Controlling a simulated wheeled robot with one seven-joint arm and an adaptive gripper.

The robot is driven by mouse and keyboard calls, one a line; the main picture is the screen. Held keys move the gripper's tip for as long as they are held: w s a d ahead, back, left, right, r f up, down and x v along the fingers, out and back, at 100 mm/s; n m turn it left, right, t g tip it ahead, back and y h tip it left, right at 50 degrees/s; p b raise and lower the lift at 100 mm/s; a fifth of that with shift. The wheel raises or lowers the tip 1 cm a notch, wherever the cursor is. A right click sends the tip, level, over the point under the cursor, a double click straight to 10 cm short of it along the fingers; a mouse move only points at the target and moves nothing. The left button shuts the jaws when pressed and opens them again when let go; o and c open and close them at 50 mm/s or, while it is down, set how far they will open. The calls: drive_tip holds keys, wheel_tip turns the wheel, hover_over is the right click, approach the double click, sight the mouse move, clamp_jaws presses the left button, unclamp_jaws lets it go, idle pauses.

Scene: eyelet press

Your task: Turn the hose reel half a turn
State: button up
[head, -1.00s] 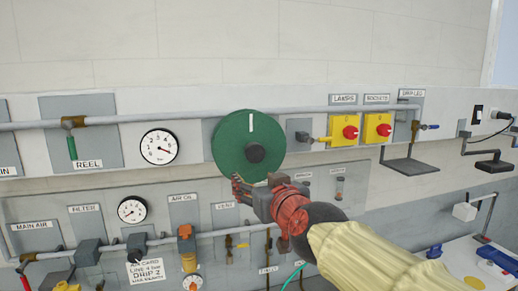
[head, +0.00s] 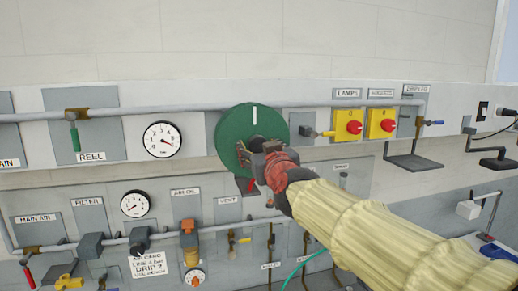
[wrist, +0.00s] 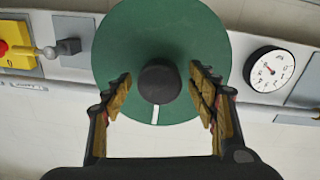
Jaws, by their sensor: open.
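The hose reel is a green disc (head: 233,128) on the wall panel with a white mark at its top rim and a dark round hub in the middle. In the wrist view the disc (wrist: 115,45) fills the upper middle, with the white mark pointing down. The black hub (wrist: 159,82) stands between the fingers of my gripper (wrist: 160,105). The fingers are open, one on each side of the hub, with a gap to it on both sides. In the head view my gripper (head: 248,160) is in front of the disc's lower right and partly hides the hub.
A gauge (head: 161,139) and the REEL valve with a green handle (head: 75,138) are left of the disc. A grey pipe (head: 310,104) runs above. Yellow switch boxes with red knobs (head: 348,125) are to the right. Vent and filter fittings line the panel below.

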drive_tip(key=c, duration=0.3)
drive_tip(key=c, duration=1.2)
clamp_jaws()
